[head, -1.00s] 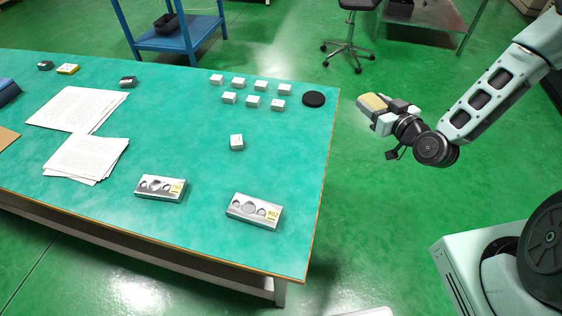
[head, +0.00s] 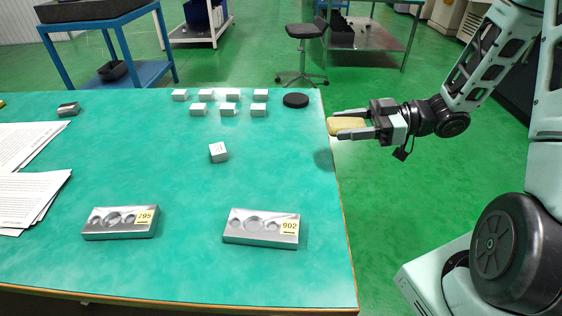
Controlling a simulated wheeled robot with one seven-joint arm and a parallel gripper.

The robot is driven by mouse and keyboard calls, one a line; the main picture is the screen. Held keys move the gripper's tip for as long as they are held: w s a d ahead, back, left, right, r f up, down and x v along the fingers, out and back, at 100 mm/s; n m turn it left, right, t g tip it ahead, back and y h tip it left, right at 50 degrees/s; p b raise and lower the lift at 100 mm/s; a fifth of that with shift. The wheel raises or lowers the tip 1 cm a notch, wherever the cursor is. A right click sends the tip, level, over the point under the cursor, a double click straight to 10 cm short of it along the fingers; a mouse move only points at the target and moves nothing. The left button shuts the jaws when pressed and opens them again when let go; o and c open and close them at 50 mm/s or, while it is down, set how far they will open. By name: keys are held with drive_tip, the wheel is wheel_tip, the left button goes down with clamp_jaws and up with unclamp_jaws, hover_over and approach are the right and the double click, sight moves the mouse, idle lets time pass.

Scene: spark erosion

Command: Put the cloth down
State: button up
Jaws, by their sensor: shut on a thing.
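The cloth (head: 348,125) is a folded yellowish pad in the head view. My gripper (head: 352,128) is shut on it, with one dark finger on each side. The gripper points left and holds the cloth above the right edge of the green table (head: 180,185). A soft shadow lies on the table top below the cloth, so the cloth appears to be clear of the surface. Part of the cloth is hidden by the fingers.
A black disc (head: 295,100) and several small white blocks (head: 229,108) stand at the back of the table. One block (head: 218,152) sits alone mid-table. Two metal plates, tagged 795 (head: 120,222) and 902 (head: 262,227), lie in front. Papers (head: 30,195) lie left. The right middle is clear.

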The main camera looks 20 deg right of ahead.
sight(287, 158)
drive_tip(key=w+a+f, duration=0.1)
drive_tip(key=a, duration=0.2)
drive_tip(key=w+a+f+b, duration=0.1)
drive_tip(key=a+f, duration=0.1)
drive_tip(key=w+a+f, duration=0.1)
drive_tip(key=a, duration=0.2)
drive_tip(key=shift+w+a+f, duration=0.25)
drive_tip(key=shift+a+f, duration=0.05)
drive_tip(key=shift+f, duration=0.1)
drive_tip(key=a+f, duration=0.1)
drive_tip(key=w+a+f+b, duration=0.1)
drive_tip(key=a, duration=0.1)
drive_tip(key=shift+w+a+f, duration=0.15)
drive_tip(key=shift+w+f, duration=0.05)
drive_tip(key=shift+f, duration=0.1)
drive_tip(key=o, duration=1)
drive_tip(key=shift+f, duration=0.1)
drive_tip(key=shift+c, duration=0.2)
